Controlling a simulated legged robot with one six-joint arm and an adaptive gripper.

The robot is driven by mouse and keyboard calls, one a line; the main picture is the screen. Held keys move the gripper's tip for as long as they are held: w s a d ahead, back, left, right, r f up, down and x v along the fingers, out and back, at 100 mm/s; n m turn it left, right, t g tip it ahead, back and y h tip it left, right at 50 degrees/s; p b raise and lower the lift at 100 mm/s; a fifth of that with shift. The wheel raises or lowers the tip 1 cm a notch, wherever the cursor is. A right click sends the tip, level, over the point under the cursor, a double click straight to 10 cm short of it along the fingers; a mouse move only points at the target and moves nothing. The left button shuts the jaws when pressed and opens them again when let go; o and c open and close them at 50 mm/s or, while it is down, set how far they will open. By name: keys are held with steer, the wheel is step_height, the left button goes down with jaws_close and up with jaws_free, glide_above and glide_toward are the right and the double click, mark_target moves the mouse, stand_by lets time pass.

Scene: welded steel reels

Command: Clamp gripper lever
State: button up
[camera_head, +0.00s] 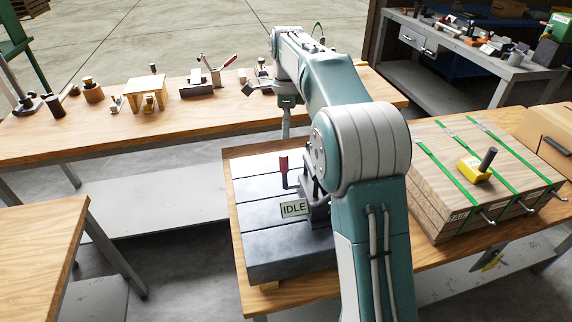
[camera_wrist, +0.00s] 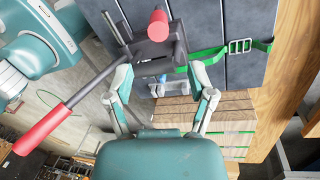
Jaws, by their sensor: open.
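A toggle clamp stands on a dark slotted plate (camera_head: 262,248). Its red grip (camera_head: 284,163) points upward, and part of its dark body (camera_head: 317,208) is hidden by my arm. In the wrist view a red-tipped clamp lever (camera_wrist: 45,128) slants from lower left up to the dark clamp body (camera_wrist: 150,48). A second red end (camera_wrist: 158,24) shows on that body. My gripper (camera_wrist: 160,78) is open, with its two fingers spread on either side below the clamp body. No lever lies between the fingers. Contact with the body cannot be told. The head view does not show the fingers clearly.
An IDLE sign (camera_head: 293,208) stands beside the clamp. A green-strapped wooden stack (camera_head: 470,200) with a yellow-based tool is at right. A green strap with buckle (camera_wrist: 240,46) crosses the wrist view. The back bench (camera_head: 60,140) holds several tools and clamps.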

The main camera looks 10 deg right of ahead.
mark_target(283, 165)
steer(key=f, duration=0.3)
steer(key=s+f, duration=0.1)
steer(key=f, duration=0.3)
steer(key=a+f, duration=0.1)
steer(key=f, duration=0.2)
steer(key=shift+s+f, duration=0.15)
steer(key=shift+s, duration=0.15)
steer(key=shift+a+f, duration=0.25)
